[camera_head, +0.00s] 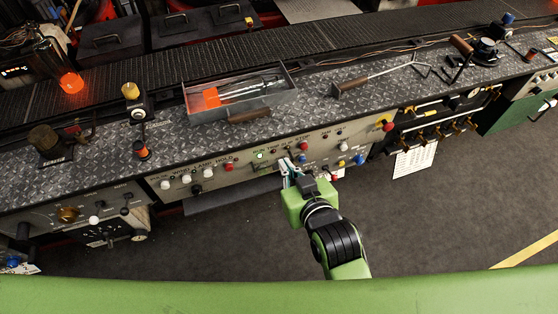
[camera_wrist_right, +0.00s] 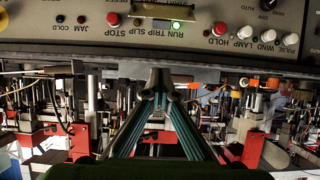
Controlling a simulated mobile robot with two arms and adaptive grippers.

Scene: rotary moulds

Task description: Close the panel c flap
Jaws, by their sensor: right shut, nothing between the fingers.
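A dark flat plate (camera_head: 235,195), which looks like a flap, sticks out below the middle control panel (camera_head: 245,168). I cannot read a letter C on it. My right gripper (camera_head: 287,166) is at the lower part of this panel, right of the plate. In the right wrist view my right gripper (camera_wrist_right: 160,76) is shut and empty, its tips just off the edge of the panel (camera_wrist_right: 60,30). That panel appears upside down, and machinery with red parts shows beyond its edge. I cannot tell whether the fingers touch anything. My left gripper is out of view.
The panel carries several knobs, a red button (camera_wrist_right: 114,19) and a lit green lamp (camera_wrist_right: 177,24). On the patterned metal bench above are a grey tray (camera_head: 285,95) and a hammer-like tool (camera_head: 350,88). The floor (camera_head: 430,220) in front is clear.

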